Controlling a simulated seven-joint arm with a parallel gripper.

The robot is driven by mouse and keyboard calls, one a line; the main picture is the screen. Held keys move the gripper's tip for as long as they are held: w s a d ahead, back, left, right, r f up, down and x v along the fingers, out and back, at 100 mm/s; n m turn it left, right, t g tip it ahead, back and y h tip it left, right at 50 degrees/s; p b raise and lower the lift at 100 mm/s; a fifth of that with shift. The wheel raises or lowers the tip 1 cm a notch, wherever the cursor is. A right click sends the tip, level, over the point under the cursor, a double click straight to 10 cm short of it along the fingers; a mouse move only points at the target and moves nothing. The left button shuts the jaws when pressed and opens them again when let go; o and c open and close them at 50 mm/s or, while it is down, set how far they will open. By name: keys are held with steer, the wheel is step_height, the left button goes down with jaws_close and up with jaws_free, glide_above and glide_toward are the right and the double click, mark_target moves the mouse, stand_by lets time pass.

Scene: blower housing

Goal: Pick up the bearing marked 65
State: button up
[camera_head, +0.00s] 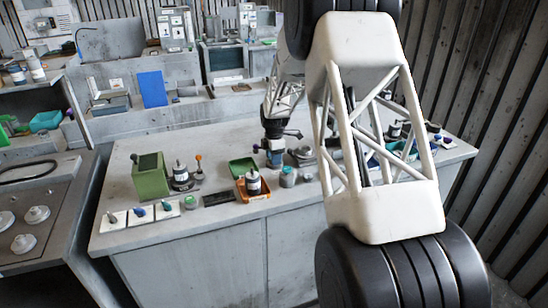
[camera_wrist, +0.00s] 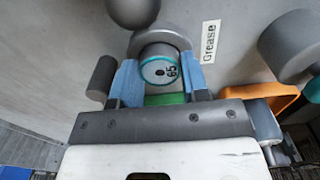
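The bearing marked 65 (camera_wrist: 161,68) is a short grey cylinder with a teal ring around its face. In the wrist view it stands between the two blue fingers of my gripper (camera_wrist: 160,85), and no clear gap shows on either side. My gripper looks shut on it. A grey round shape shows behind the bearing; I cannot tell whether the bearing rests on it or is raised. In the head view my gripper (camera_head: 273,155) is low over the middle of the grey table, and the bearing cannot be made out there.
A "Grease" label (camera_wrist: 210,41) lies near the bearing. An orange tray (camera_head: 255,192), a green tray (camera_head: 242,167) and a small grey jar (camera_head: 287,177) stand close to my gripper. A green box (camera_head: 150,180) is farther left. Several small parts crowd the table's right side.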

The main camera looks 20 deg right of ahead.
steer(key=shift+r, duration=0.1)
stand_by(0.3)
steer(key=shift+r, duration=2.9)
steer(key=shift+d, duration=0.15)
